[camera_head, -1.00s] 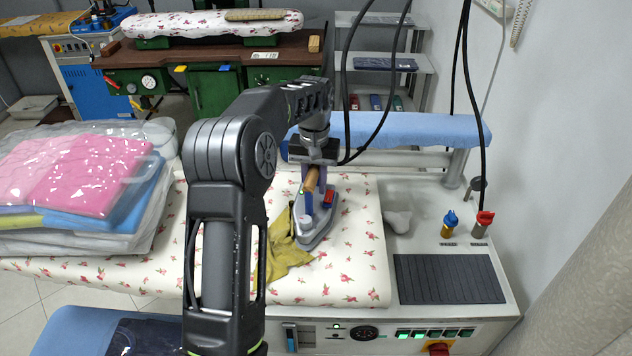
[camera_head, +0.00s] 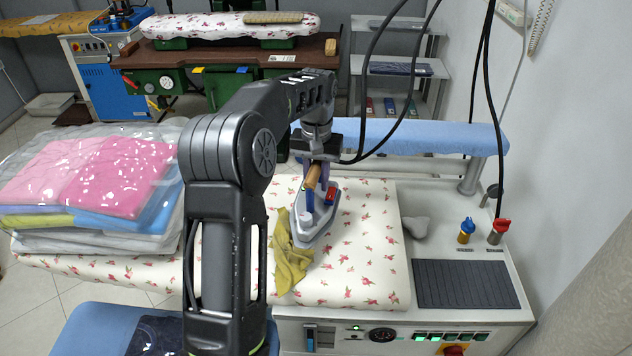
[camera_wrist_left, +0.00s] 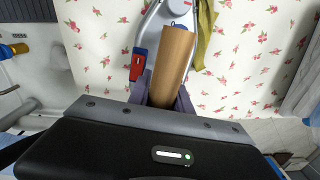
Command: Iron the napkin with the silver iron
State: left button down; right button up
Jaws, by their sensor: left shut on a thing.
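The silver iron (camera_head: 318,222), with a wooden handle, blue and red parts, is on the flowered ironing board (camera_head: 365,265). My left gripper (camera_head: 314,178) is shut on the wooden handle from above; the handle and the finger sides show in the wrist view (camera_wrist_left: 170,65). The napkin (camera_head: 290,262) is a crumpled olive-yellow cloth on the board, along the iron's left side in the head view. In the wrist view it is a strip (camera_wrist_left: 206,30) right beside the iron. I cannot tell whether part of it lies under the iron. My right gripper is not in view.
Bagged folded clothes (camera_head: 90,190) are stacked on the board's left. A dark ribbed pad (camera_head: 465,284) and red and blue-yellow knobs are at right. A blue padded arm (camera_head: 410,135) runs behind, and black cables hang near my arm. The board right of the iron is clear.

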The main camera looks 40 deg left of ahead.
aim_at(320, 162)
pick_arm(q)
jog(key=shift+a+r+p, duration=0.2)
jog(key=shift+r+p, duration=0.35)
jog(key=shift+r, duration=0.7)
jog(key=shift+w+r+p, duration=0.1)
jog(key=shift+r+p, duration=0.6)
jog(key=shift+r, duration=0.35)
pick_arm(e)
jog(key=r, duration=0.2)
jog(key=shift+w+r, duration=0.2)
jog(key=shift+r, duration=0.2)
pick_arm(q)
jog(key=shift+d+f, duration=0.1)
jog(key=shift+d, duration=0.05)
jog(key=shift+w+d, duration=0.15)
jog(key=shift+d, duration=0.15)
jog(key=w+d+f+m+b, duration=0.1)
jog(key=d+f+m+b, duration=0.1)
jog(key=d, duration=1)
jog(key=w+d+f+m+b, duration=0.2)
jog(key=d+m, duration=0.1)
jog(key=d, duration=0.8)
jog(key=shift+w+d+f, duration=0.15)
jog(key=shift+w+d, duration=0.15)
jog(key=shift+d, duration=0.1)
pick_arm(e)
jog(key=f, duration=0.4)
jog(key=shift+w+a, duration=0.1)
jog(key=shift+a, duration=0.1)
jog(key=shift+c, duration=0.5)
